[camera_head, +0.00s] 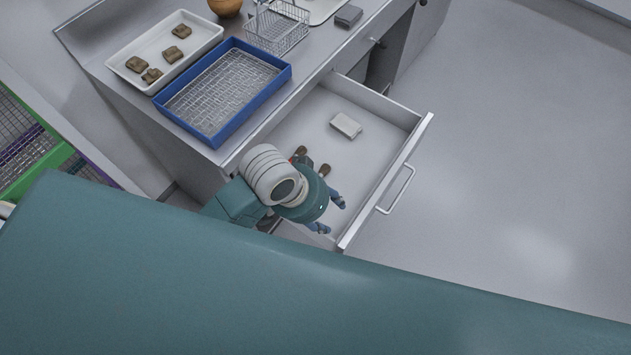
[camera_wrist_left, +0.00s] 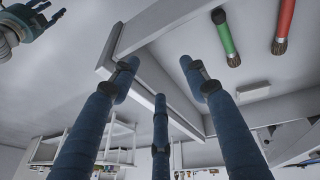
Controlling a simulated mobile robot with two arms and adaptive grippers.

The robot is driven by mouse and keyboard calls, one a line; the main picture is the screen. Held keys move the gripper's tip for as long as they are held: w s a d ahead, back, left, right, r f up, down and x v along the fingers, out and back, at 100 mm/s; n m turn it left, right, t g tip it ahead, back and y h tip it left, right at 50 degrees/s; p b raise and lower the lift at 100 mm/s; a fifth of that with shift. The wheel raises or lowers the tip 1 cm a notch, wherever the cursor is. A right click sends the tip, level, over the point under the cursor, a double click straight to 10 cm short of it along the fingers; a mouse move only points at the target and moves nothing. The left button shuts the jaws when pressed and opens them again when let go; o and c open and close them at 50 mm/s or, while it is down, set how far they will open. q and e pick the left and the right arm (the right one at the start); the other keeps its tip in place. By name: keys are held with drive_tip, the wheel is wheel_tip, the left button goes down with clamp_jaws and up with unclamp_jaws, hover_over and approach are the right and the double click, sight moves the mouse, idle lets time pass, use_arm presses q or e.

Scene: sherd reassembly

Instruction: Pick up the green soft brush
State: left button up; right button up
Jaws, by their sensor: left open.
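The green brush (camera_wrist_left: 227,40), with a green handle and brown bristles, lies in the open drawer (camera_head: 376,160). A red-handled brush (camera_wrist_left: 284,27) lies beside it. In the head view two brown bristle ends show past my left wrist, and the handles are mostly hidden. The one nearer the pale block seems to be the green brush's (camera_head: 325,169). My left gripper (camera_head: 331,213) is open and empty over the drawer's front part, apart from both brushes. Its blue fingers are spread in the left wrist view (camera_wrist_left: 160,85). My right gripper (camera_wrist_left: 38,20) shows at that view's top left, fingers apart.
A pale block (camera_head: 345,125) lies further back in the drawer. The drawer front with its handle (camera_head: 396,190) stands close to my left fingers. On the counter are a blue tray (camera_head: 284,75), a white tray (camera_head: 113,66) with several sherds, and a wire basket (camera_head: 277,30).

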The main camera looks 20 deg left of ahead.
use_arm(q)
drive_tip(key=w+a+g+y, duration=0.3)
drive_tip(key=w+a, duration=0.3)
drive_tip(key=w, duration=0.4)
drive_tip(key=shift+n, duration=0.4)
drive_tip(key=f, duration=0.5)
drive_tip(key=f+p, duration=0.1)
drive_tip(key=f, duration=0.4)
drive_tip(key=shift+w+d+f, duration=0.1)
drive_tip(key=shift+w+f, duration=0.1)
drive_tip(key=shift+f, duration=0.2)
clamp_jaws()
